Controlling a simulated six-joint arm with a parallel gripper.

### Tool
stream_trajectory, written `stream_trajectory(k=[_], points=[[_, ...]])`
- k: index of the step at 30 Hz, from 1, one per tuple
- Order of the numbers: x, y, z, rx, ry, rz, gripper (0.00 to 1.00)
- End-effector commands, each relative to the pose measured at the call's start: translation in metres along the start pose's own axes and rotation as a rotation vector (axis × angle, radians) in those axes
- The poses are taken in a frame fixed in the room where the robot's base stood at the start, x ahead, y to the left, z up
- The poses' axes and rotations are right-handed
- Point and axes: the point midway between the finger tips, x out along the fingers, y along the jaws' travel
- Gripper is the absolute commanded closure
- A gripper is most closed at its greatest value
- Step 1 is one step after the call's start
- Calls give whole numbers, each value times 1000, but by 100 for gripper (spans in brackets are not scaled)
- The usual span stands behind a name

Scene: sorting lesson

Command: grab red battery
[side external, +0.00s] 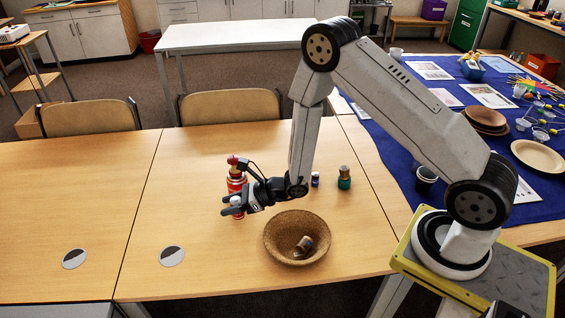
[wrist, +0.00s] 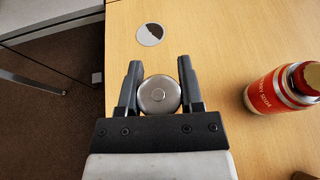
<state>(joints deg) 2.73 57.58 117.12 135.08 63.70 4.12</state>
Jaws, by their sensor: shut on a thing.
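My gripper (side external: 232,205) is shut on a small upright cylinder with a round silver end, the red battery (side external: 238,216); a bit of red shows below the jaws in the side view. In the wrist view, the silver end of the battery (wrist: 159,95) sits between the two dark fingers of my gripper (wrist: 159,88), touching or nearly touching both. The rest of its body is hidden from above. In the side view I cannot tell whether it touches the table.
A red bottle (side external: 236,184) stands close behind my gripper and shows at right in the wrist view (wrist: 275,92). A cork bowl (side external: 275,246) holds a small metallic cylinder (side external: 303,246). A blue cylinder (side external: 315,179) and a teal one (side external: 344,178) stand farther back. The table's left side is clear.

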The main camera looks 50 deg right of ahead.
Motion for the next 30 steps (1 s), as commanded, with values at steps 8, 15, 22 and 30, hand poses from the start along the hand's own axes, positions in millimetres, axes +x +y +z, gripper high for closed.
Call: stream_trajectory(k=[8, 15, 22, 30], points=[[-10, 5, 1, -1, -1, -1, 100], [-10, 5, 1, -1, -1, -1, 100], [-10, 5, 1, -1, -1, -1, 100], [-14, -2, 0, 6, -1, -17, 100]])
